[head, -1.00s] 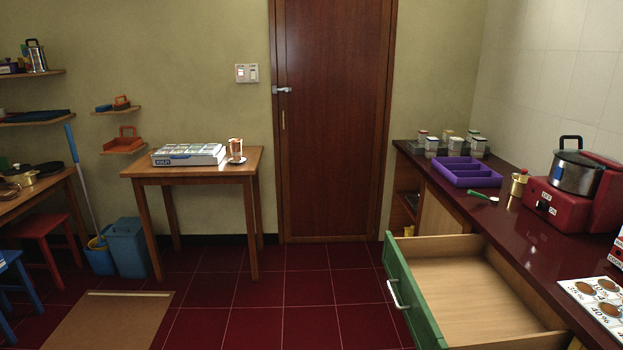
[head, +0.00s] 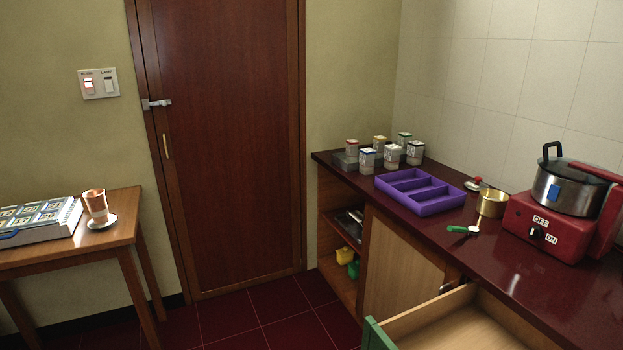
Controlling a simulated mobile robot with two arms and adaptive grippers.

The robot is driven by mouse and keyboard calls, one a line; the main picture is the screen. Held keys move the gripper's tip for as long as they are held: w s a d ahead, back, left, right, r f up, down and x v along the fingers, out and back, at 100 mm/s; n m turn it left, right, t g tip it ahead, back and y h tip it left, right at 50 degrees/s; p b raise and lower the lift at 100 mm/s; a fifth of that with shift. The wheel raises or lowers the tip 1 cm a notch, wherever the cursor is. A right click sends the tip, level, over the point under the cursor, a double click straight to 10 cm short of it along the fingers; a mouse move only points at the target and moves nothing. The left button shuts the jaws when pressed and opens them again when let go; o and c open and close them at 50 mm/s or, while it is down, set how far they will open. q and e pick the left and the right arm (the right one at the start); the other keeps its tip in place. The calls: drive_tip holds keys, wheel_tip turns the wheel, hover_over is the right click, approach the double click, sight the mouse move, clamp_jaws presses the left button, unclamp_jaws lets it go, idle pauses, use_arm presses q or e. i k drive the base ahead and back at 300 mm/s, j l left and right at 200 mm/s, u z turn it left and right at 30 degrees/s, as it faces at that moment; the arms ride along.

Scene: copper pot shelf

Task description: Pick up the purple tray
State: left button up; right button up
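The purple tray (head: 452,201) lies flat on the dark red counter (head: 432,232), near its far end. It is divided into several compartments, and they look empty. Several small lidded jars stand just behind it. A brass pot and a spoon lie to its right. Neither of my grippers shows in the head view.
The open drawer (head: 470,318) with a green front juts out below the counter. A red cooker (head: 543,228) carries a steel pot (head: 572,188). The brass pot (head: 492,203) and green-handled spoon (head: 463,229) sit near the tray. A wooden table (head: 70,250) stands left; floor before the door is clear.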

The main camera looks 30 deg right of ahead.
sight(423, 195)
drive_tip(key=i+z, duration=0.2)
drive_tip(key=i, duration=0.3)
drive_tip(key=i+z, duration=0.2)
drive_tip(key=i, duration=0.25)
drive_tip(key=i+j+z, duration=0.2)
drive_tip(key=i, duration=0.3)
drive_tip(key=i+j+z, duration=0.2)
drive_tip(key=i, duration=0.25)
drive_tip(key=i+l+z, duration=0.3)
drive_tip(key=i, duration=0.35)
drive_tip(key=i+z, duration=0.35)
drive_tip(key=i, duration=0.35)
